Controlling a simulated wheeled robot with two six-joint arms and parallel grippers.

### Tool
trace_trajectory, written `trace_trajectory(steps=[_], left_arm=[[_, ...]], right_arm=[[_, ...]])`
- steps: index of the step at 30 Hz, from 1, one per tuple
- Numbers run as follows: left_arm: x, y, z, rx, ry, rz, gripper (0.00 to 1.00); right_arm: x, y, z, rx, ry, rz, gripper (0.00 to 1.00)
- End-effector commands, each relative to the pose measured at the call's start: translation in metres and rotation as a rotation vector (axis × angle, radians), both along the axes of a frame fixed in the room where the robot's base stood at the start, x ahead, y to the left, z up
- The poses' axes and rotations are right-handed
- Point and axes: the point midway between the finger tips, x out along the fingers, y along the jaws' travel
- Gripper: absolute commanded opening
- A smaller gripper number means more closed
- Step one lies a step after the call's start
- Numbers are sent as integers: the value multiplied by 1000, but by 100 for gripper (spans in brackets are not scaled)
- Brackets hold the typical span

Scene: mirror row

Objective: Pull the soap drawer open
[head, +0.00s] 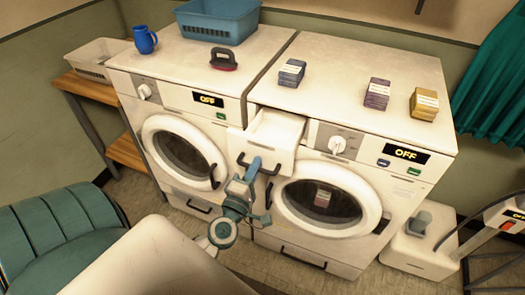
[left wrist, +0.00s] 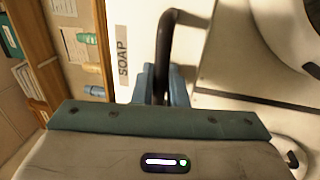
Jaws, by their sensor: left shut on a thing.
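The soap drawer (head: 276,130) sticks out of the upper left of the right-hand washing machine (head: 350,90), and its open top shows in the head view. Its dark bar handle (left wrist: 168,45) runs up the left wrist view next to the SOAP label (left wrist: 122,50) on the drawer front. My left gripper (head: 253,172) is at the drawer front, and its blue fingers (left wrist: 163,82) are shut around the handle. The part of the handle between the fingers is partly hidden. My right gripper is not in view.
Three small stacks of boxes, grey (head: 291,73), purple (head: 377,94) and yellow (head: 424,104), stand on the right machine. A blue basket (head: 218,20), a dark red-handled brush (head: 224,60) and a blue mug (head: 145,38) are on the left machine. A green chair (head: 60,235) is at lower left.

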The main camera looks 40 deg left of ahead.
Motion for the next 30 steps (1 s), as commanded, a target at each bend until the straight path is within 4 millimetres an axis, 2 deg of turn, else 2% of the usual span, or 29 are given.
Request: trace_trajectory(steps=[3,12,13,23,26,30], left_arm=[[-8,-2,-2,0,3,-2,0],[-8,-2,-1,0,2,-2,0],[-8,-2,-1,0,2,-2,17],[-10,-3,-2,0,2,-1,17],[-19,-5,-5,-1,2,-1,17],[-42,-10,-13,-2,4,0,17]], right_arm=[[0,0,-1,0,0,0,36],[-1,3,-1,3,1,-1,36],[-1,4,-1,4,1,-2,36],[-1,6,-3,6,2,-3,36],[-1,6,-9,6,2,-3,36],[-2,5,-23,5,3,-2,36]])
